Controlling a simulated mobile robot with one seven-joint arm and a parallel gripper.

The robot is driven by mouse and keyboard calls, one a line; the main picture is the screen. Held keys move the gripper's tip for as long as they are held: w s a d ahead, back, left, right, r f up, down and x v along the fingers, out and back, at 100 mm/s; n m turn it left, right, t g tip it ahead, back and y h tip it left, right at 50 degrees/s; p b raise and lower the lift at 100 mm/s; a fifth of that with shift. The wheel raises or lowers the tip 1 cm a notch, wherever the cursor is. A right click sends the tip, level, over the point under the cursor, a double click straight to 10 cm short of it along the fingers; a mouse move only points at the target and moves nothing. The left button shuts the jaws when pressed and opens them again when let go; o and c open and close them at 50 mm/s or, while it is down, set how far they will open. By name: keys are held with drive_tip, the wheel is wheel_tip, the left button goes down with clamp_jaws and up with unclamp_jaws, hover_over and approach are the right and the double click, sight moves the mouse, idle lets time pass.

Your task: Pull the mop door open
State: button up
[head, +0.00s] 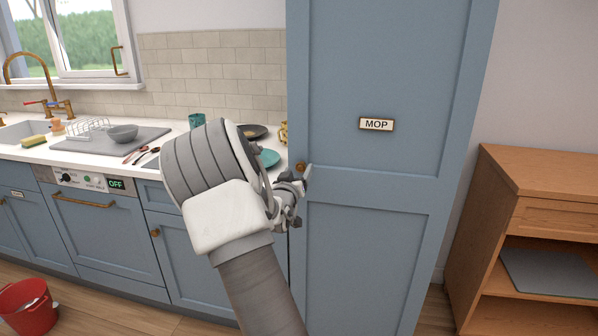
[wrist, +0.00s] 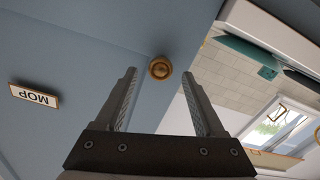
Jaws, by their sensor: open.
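The mop door (head: 365,190) is a tall blue panelled door and looks shut. A small sign reading MOP (head: 376,124) is fixed to it, and the sign also shows upside down in the wrist view (wrist: 34,95). A round brass knob (head: 300,167) sits near the door's left edge. In the wrist view the knob (wrist: 160,68) lies beyond the fingertips, roughly centred between them. My gripper (head: 304,180) is close in front of the knob. In the wrist view my gripper (wrist: 160,75) is open, with nothing between its fingers.
A red bucket (head: 28,306) stands on the floor at lower left. A wooden shelf unit (head: 545,190) stands right of the door, with a floor gap between.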

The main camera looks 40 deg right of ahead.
drive_tip(key=shift+x, duration=0.9)
clamp_jaws()
idle(0.9)
